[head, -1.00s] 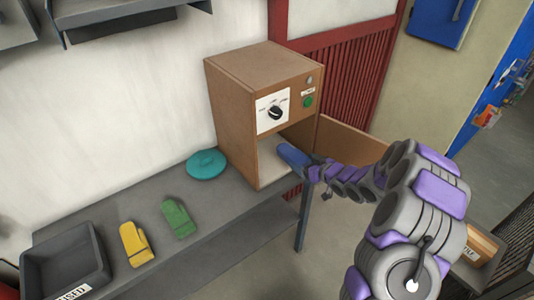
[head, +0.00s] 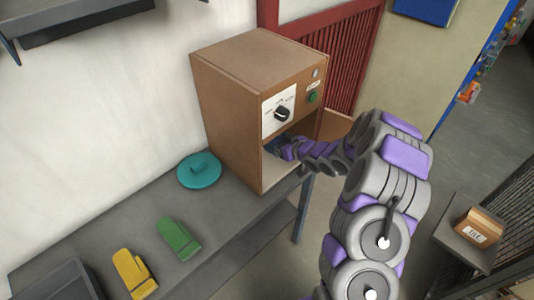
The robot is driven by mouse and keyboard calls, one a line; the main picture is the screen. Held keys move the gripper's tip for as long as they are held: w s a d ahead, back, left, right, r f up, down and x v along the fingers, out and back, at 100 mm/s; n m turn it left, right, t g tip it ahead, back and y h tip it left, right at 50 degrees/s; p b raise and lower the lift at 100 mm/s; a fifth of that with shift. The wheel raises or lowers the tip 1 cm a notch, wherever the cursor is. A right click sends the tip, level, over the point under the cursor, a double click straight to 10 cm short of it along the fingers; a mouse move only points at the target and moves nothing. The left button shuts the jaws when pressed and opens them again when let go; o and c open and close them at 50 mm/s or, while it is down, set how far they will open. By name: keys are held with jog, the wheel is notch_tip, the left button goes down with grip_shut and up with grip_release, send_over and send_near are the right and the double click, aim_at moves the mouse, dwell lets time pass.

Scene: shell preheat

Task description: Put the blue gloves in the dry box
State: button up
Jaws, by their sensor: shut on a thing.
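The dry box is a brown wooden cabinet (head: 225,110) with a dial and a green button on its front. Its door (head: 338,127) stands open to the right, partly behind my arm. My gripper (head: 279,149) reaches into the opening and is shut on the blue gloves (head: 270,146). Only a small dark blue part of the gloves shows, in the shade inside the box. My arm and the box front hide the rest, and I cannot tell whether they touch the box floor.
On the grey bench (head: 110,220) are a teal round lid (head: 199,172), a green mitt (head: 178,239), a yellow mitt (head: 134,273) and a dark tray (head: 52,284). A cardboard box (head: 478,228) sits on a low stand at right. A dark shelf (head: 80,22) hangs upper left.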

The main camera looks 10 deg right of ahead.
jog(key=b, duration=0.1)
send_over(279, 164)
notch_tip(279, 164, down, 6)
jog(key=shift+f, duration=0.1)
jog(key=f, duration=0.2)
jog(key=shift+a+f+b, duration=0.2)
jog(key=shift+f+b, duration=0.2)
jog(key=shift+a+r, duration=0.1)
jog(key=o, duration=1)
jog(key=shift+o, duration=0.2)
jog(key=shift+d, duration=0.2)
